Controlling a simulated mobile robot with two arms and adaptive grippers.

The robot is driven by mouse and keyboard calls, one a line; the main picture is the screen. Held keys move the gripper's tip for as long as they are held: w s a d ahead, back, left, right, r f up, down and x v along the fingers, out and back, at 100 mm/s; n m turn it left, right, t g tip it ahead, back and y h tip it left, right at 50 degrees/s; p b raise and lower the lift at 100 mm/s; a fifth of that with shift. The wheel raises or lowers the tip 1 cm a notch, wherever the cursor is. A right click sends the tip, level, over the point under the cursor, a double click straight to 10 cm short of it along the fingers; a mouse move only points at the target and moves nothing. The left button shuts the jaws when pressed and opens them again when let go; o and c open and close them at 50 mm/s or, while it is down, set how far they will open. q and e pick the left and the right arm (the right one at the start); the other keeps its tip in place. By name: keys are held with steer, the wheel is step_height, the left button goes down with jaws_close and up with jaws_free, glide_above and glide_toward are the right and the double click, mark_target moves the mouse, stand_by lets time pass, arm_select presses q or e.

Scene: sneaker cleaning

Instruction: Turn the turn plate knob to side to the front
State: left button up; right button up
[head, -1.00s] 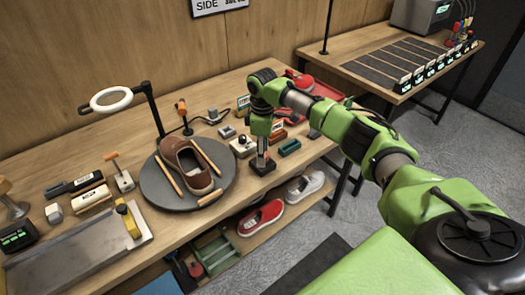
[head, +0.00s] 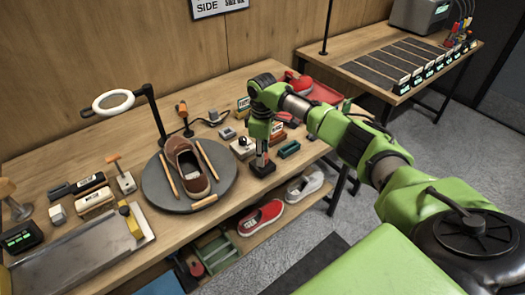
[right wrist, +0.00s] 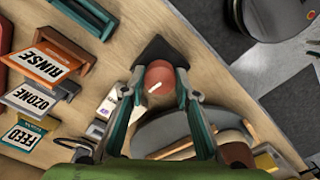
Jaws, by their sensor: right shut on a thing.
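The turn plate (head: 148,187) is a round dark grey disc on the bench. A brown shoe (head: 197,180) lies on it with its opening towards the wall and one end towards the front, slightly right. Pale rods lie around the shoe. The turn plate knob (right wrist: 158,75) is red with a white mark, on a black base (right wrist: 153,49). In the head view the base (head: 262,168) sits right of the plate. My right gripper (right wrist: 157,82) points down with its fingers on both sides of the knob, shut on it. My left gripper is not in view.
A grey box with a knob (head: 243,147) stands between plate and gripper. RINSE (right wrist: 52,62), OZONE (right wrist: 33,99) and FEED (right wrist: 22,133) blocks stand nearby. A ring lamp (head: 113,103) stands behind left. Red (head: 260,217) and grey (head: 304,184) sneakers lie on the shelf below.

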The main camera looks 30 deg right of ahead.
steer(key=m+p, duration=0.4)
steer(key=shift+r, duration=0.25)
steer(key=m+p, duration=0.4)
steer(key=m, duration=0.1)
steer(key=shift+m, duration=0.4)
steer(key=m+p, duration=0.2)
steer(key=m, duration=0.1)
steer(key=shift+f, duration=0.1)
steer(key=shift+m+p, duration=0.65)
steer(key=shift+m, duration=0.85)
steer(key=shift+f+m, duration=0.1)
steer(key=shift+m, duration=0.2)
steer(key=shift+w, duration=0.1)
steer(key=o, duration=1.1)
